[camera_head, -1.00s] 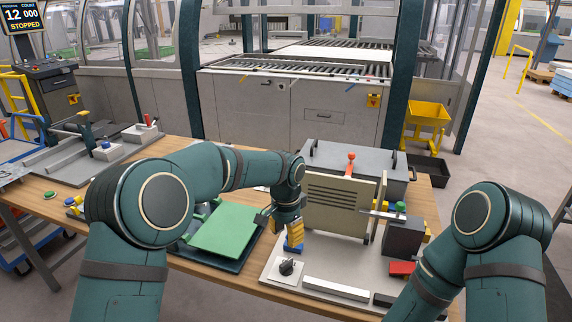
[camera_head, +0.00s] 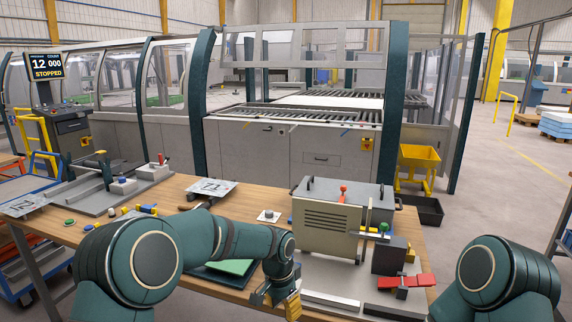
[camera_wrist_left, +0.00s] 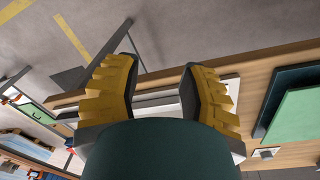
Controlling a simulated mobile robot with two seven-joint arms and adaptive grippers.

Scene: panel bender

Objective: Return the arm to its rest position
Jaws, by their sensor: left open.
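My left arm comes in from the left in the head view and bends down at the wrist. My left gripper (camera_head: 277,303) has yellow fingers and hangs low near the table's front, beside the grey fixture plate (camera_head: 332,303). It also shows in the left wrist view (camera_wrist_left: 163,72), with its two yellow fingers apart and nothing between them. My right arm shows at the lower right of the head view only as an elbow; its gripper is outside the picture.
A green sheet (camera_head: 235,267) lies partly hidden beneath my left forearm. A beige vented box (camera_head: 327,228) stands right of my gripper, with a red-handled clamp (camera_head: 407,282) farther right. The wooden table (camera_head: 177,188) carries other fixtures; the panel bender stands behind.

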